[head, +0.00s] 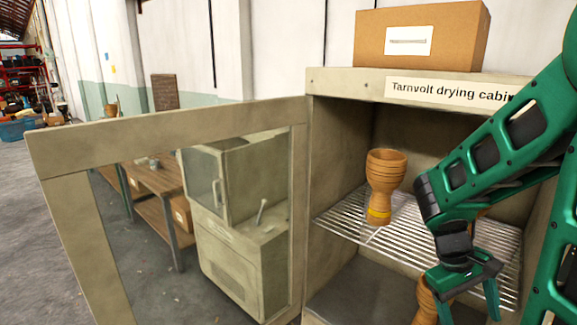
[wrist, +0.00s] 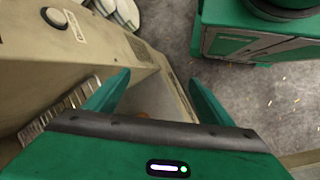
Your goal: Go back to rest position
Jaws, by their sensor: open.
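My green arm reaches in from the right in the head view, in front of the open drying cabinet (head: 345,87). My gripper (head: 468,300) hangs down with its fingers spread. In the wrist view my gripper (wrist: 155,90) shows two green fingers wide apart with nothing between them. A wooden goblet drum (head: 385,180) with a yellow band near its base stands upright on the wire shelf (head: 340,222). A second drum (head: 426,302) shows low down, partly hidden behind my gripper. Another wooden piece on the shelf is mostly hidden behind my arm.
The cabinet door (head: 165,122) with a see-through panel stands open to the left. A cardboard box (head: 455,42) sits on top of the cabinet. A beige cabinet (head: 262,262) and a wooden workbench (head: 158,180) show through the door.

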